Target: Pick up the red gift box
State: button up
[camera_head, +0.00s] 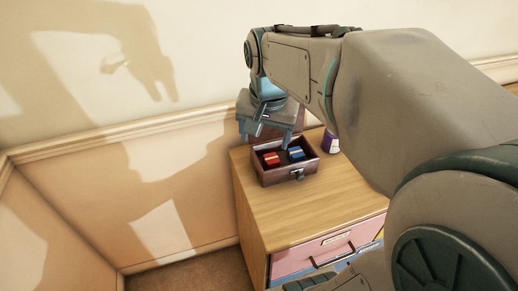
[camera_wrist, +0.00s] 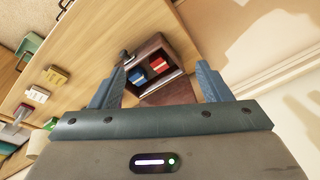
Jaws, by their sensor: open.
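The red gift box (camera_head: 271,159) lies inside an open dark wooden chest (camera_head: 285,178) on the dresser top. It sits on the left side of the chest in the head view, beside a blue gift box (camera_head: 296,154). In the wrist view the red gift box (camera_wrist: 159,65) is on the right of the blue one (camera_wrist: 139,77). My gripper (camera_head: 270,137) is above the back of the chest in the head view, pointing down. In the wrist view its two fingers (camera_wrist: 163,86) are spread wide with nothing between them, apart from both boxes.
A purple container (camera_head: 330,142) stands on the dresser (camera_head: 300,215) right of the chest. The chest's raised lid (camera_wrist: 170,93) is on the side near my gripper. The dresser top in front is clear. A wall (camera_head: 190,120) runs behind and left.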

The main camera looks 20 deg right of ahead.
aim_at(271, 158)
jog(key=w+d+f+m+g+b, duration=0.1)
jog(key=w+d+f+m+b, duration=0.4)
jog(key=w, duration=0.3)
jog(key=w+d+f+m+g+b, duration=0.1)
jog(key=w+d+f+m+b, duration=0.3)
jog(key=w+f+m+b, duration=0.25)
jog(key=f, duration=0.6)
jog(key=w+f, duration=0.1)
jog(key=f, duration=0.2)
jog(key=shift+f, duration=0.2)
notch_tip(271, 158, down, 5)
jog(key=shift+w+a+f+b, duration=0.1)
jog(key=shift+a+b, duration=0.05)
jog(key=shift+b, duration=0.3)
jog(key=c, duration=1.1)
